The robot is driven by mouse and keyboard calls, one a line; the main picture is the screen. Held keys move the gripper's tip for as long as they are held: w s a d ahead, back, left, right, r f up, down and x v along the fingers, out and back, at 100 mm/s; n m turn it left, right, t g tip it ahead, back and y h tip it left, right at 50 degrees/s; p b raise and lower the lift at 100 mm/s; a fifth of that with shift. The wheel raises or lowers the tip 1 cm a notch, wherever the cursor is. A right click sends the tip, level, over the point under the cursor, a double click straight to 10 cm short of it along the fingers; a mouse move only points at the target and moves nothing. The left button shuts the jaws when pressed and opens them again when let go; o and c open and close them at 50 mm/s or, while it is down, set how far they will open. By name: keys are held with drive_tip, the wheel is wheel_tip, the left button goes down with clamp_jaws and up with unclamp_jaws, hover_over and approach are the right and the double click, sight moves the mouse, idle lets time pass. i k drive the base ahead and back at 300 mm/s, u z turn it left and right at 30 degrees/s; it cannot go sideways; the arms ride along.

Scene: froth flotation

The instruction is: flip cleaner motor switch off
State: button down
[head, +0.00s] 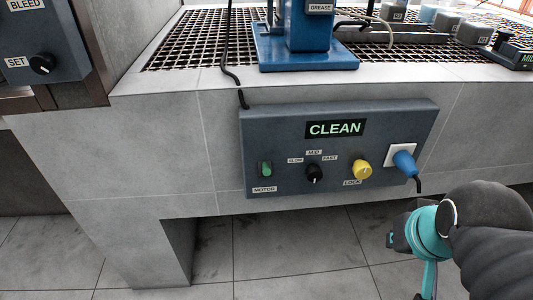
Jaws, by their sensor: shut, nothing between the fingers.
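The grey control box labelled CLEAN (285,183) is mounted on the front of the tiled bench. The motor switch (265,169), a small green rocker above the MOTOR label, sits at its left end. A black speed knob (314,172) with SLOW, MID and FAST labels is in the middle. A yellow LOCK knob (362,169) is to its right. My gripper (392,240) is at the lower right, below and apart from the box, far from the switch. Its jaws are shut and empty; the arm partly hides them.
A blue plug (404,162) with a cable sits in a white socket at the box's right end. Another grey box with a SET knob (42,64) is at the upper left. A blue machine base (307,53) stands on the grating. Space before the switch is clear.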

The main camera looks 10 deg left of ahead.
sight(265, 168)
drive_tip(key=u, duration=0.05)
drive_tip(key=k, duration=0.95)
drive_tip(key=u, duration=1.15)
drive_tip(key=i, duration=0.5)
drive_tip(key=z, duration=0.1)
